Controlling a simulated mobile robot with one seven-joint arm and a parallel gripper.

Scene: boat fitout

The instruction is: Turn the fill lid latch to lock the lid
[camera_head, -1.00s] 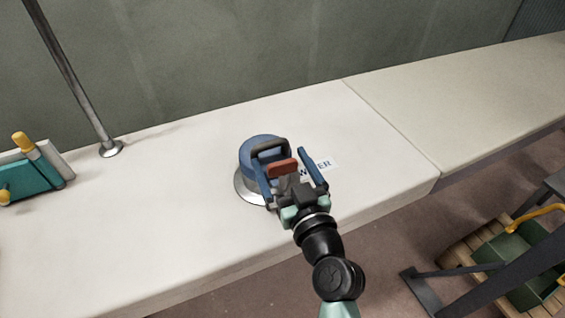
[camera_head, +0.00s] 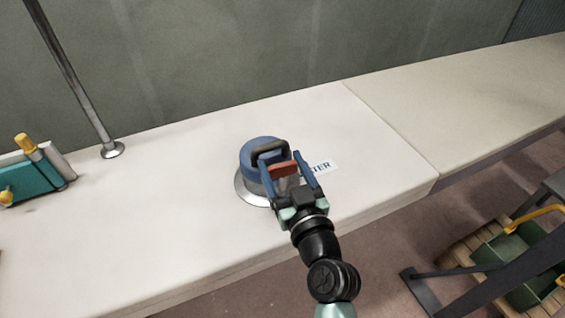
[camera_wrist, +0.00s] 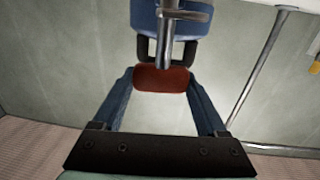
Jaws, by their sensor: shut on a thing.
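The blue round fill lid (camera_head: 255,150) sits in a round metal collar (camera_head: 246,192) on the white deck. A dark handle (camera_head: 271,147) arches over the lid's top. The red latch (camera_head: 284,170) is at the lid's near right side. My gripper (camera_head: 281,161) has its blue fingers on either side of the red latch and is shut on it. In the wrist view the fingertips (camera_wrist: 161,74) meet both ends of the red latch (camera_wrist: 162,80), with the blue lid (camera_wrist: 200,28) beyond. The arm hides part of the lid's near side.
A label (camera_head: 320,167) ending in "TER" lies right of the lid, partly hidden by my gripper. A metal post (camera_head: 85,105) and a teal box with yellow knobs (camera_head: 35,178) stand at left. The deck between is clear. Green crates (camera_head: 520,255) are below right.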

